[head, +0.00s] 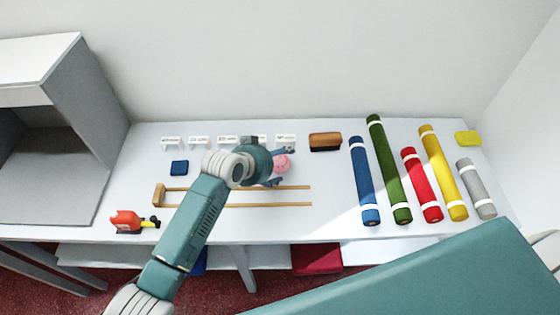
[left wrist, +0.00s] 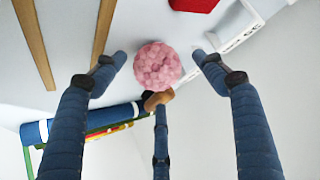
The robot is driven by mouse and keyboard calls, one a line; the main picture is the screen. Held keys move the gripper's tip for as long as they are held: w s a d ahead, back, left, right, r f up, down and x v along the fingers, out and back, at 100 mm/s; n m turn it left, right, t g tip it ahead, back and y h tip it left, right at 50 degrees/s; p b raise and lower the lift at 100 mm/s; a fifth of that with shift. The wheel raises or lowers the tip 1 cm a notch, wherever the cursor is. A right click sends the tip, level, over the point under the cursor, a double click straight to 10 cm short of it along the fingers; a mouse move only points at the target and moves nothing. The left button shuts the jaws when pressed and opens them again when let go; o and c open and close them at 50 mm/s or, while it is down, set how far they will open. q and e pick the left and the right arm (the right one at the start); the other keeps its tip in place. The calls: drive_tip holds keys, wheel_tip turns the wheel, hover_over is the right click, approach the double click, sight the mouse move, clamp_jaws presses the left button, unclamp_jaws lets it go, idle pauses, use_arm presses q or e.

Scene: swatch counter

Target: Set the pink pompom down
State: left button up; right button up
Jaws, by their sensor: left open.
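The pink pompom (head: 281,163) is a fluffy ball on the white counter, just behind the wooden rails and in front of the small white label stands. It also shows in the left wrist view (left wrist: 157,65), between the spread fingers. My left gripper (head: 284,168) has blue fingers and is open around the pompom. In the left wrist view, two fingertips stand apart from its sides, with gaps. The third finger is close to its lower edge; I cannot tell if it touches. My right gripper is not in view.
Two wooden rails (head: 290,187) lie in front of the pompom. Several label stands (head: 285,139) line the back, with a brown block (head: 325,141) to their right. Several fabric rolls (head: 364,182) lie farther right. A blue square (head: 179,167) and a red tape measure (head: 127,221) are left.

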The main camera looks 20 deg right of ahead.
use_arm(q)
drive_tip(key=shift+w+d+f, duration=0.2)
drive_tip(key=shift+d+f, duration=0.05)
drive_tip(key=shift+f, duration=0.15)
drive_tip(key=c, duration=0.9)
drive_tip(key=shift+r, duration=0.1)
drive_tip(key=shift+c, duration=0.2)
